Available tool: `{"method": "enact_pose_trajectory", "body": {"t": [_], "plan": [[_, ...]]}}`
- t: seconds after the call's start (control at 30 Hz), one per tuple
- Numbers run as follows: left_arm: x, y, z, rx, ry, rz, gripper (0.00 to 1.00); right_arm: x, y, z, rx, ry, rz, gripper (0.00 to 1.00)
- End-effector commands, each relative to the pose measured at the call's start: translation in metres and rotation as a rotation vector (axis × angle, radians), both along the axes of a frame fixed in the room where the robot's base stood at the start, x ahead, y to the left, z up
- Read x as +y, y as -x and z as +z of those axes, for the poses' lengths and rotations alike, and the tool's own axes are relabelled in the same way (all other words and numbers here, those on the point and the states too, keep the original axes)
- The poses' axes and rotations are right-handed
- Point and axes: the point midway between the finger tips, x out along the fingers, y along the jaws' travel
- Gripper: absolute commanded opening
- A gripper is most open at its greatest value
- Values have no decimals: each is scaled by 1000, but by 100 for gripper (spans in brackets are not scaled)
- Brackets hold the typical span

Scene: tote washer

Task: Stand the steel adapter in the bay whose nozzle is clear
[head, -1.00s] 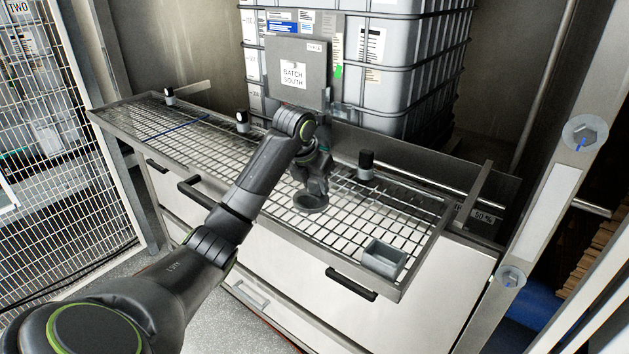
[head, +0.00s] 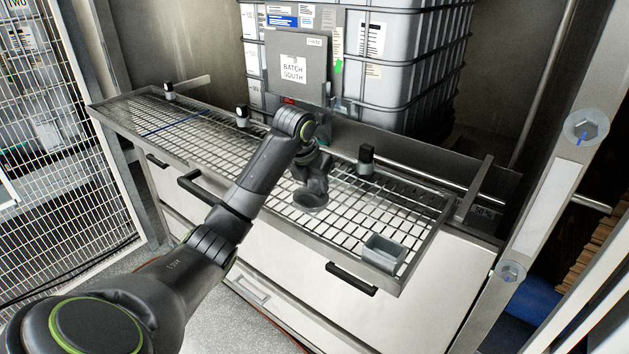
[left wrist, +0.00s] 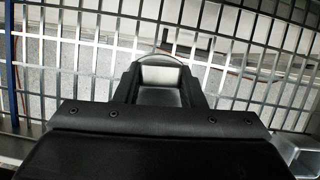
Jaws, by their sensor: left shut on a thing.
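My left gripper (head: 312,188) is shut on the steel adapter (head: 309,203), a grey round piece with a wide rim. It holds the adapter low over the wire rack (head: 415,205), right of the rack's middle; I cannot tell whether the rim touches the wires. In the left wrist view the adapter (left wrist: 170,94) shows between the fingers, with the rack beyond. Black-topped nozzles stand along the rack's back: one at far left (head: 168,91), one left of my wrist (head: 242,116) and one to the right (head: 366,158). My right gripper is out of view.
A small grey open box (head: 384,252) sits at the rack's front right. A thin blue strip (head: 178,128) crosses the left part. Wires right of the adapter are bare.

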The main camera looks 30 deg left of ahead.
Motion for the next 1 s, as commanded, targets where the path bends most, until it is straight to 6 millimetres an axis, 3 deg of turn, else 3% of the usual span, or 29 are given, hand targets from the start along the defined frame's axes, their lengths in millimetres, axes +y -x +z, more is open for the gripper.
{"method": "enact_pose_trajectory", "body": {"t": [0.5,0.53,0.7,0.9,1.0], "plan": [[0,0,-3,-1,0,0,0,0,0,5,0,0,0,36],[0,0,-3,-1,0,0,39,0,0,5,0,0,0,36],[0,0,-3,0,0,0,61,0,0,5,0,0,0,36],[0,0,-3,0,0,0,61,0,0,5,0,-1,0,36],[0,0,-4,1,0,0,75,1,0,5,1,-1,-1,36]]}}
